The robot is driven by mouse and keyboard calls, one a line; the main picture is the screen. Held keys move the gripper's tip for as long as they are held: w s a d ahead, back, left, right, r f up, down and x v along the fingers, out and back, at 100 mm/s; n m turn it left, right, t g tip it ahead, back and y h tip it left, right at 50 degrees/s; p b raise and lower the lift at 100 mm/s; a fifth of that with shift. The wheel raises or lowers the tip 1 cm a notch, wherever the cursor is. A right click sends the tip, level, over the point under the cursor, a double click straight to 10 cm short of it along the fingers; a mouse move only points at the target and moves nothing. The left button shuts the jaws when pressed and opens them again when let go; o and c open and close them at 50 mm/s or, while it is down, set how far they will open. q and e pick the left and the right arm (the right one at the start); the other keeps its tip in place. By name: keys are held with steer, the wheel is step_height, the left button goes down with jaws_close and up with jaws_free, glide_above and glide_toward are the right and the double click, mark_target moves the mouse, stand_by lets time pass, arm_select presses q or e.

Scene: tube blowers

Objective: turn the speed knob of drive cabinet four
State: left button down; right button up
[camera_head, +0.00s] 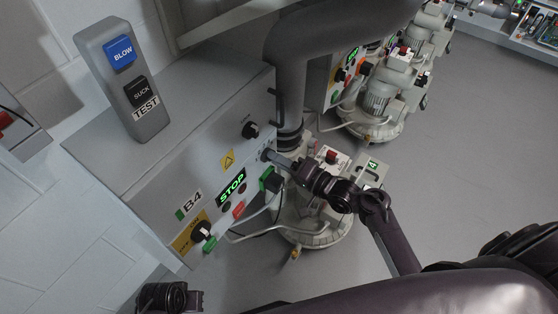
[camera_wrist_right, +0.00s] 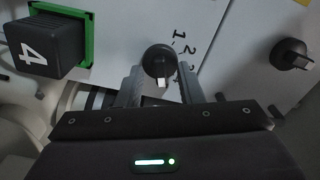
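Drive cabinet four (camera_head: 160,190), marked B4, is a grey box with a lit green STOP display (camera_head: 231,188). Its black speed knob (camera_wrist_right: 158,60) sits beside a printed number scale in the right wrist view, with a pale mark on its lower side. My right gripper (camera_head: 273,157) is at the cabinet front. In the right wrist view my right gripper (camera_wrist_right: 160,80) is open, one finger on each side of the knob, with small gaps showing. In the head view the gripper mostly hides this knob. A dark part of my left arm shows at the bottom left; its fingers are out of frame.
Another black knob (camera_head: 250,130) is higher on the panel. A black plug marked 4 (camera_wrist_right: 45,45) in a green frame is beside the speed knob. A yellow-plated switch (camera_head: 200,231) is lower. A BLOW/SUCK test box (camera_head: 140,110) stands on top. A blower (camera_head: 318,222) stands below.

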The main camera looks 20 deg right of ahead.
jaws_close()
stand_by(0.3)
